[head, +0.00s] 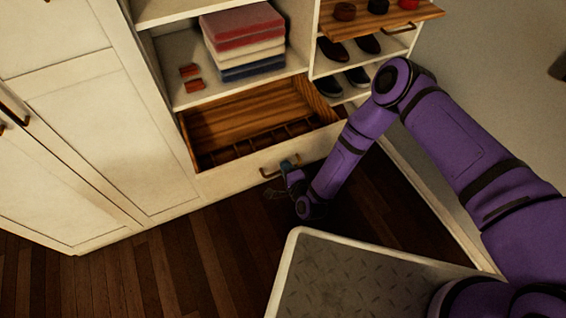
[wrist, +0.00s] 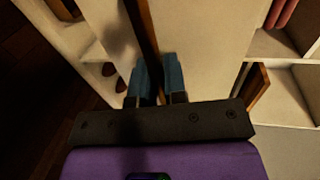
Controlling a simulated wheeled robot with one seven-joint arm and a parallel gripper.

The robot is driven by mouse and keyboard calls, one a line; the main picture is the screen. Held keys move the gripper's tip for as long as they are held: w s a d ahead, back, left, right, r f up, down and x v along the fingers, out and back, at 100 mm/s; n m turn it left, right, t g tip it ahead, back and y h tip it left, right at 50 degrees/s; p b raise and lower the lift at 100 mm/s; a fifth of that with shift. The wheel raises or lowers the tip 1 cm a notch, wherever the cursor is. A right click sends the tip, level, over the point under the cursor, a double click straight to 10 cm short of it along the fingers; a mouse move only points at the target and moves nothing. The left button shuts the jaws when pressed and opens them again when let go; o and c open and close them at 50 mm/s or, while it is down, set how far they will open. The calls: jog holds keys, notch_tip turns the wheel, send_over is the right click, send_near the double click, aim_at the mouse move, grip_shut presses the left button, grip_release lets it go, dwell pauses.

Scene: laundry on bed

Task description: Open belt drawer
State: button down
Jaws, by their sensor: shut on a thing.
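A low, wide drawer (head: 235,178) with a cream front stands pulled out of the wardrobe. Its wooden inside has thin dividers, and the compartments I can see look empty. My gripper (head: 288,168) is at the front of this drawer, shut on its dark handle (head: 268,174). In the wrist view, my gripper's blue fingers (wrist: 160,80) sit either side of a brown strip (wrist: 146,40); the grip itself is partly hidden. A higher wooden drawer (head: 385,22) at the upper right is also out and holds a few rolled items that look like belts.
Shoes (head: 357,76) stand on shelves at right. Closed cabinet doors (head: 105,130) are at left. Dark wooden floor (head: 205,250) is clear in front.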

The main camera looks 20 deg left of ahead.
jog(key=shift+s+d, duration=0.4)
jog(key=shift+s, duration=0.1)
jog(key=c, duration=1.2)
grip_release()
jog(key=v, duration=1.1)
jog(key=shift+w, duration=0.1)
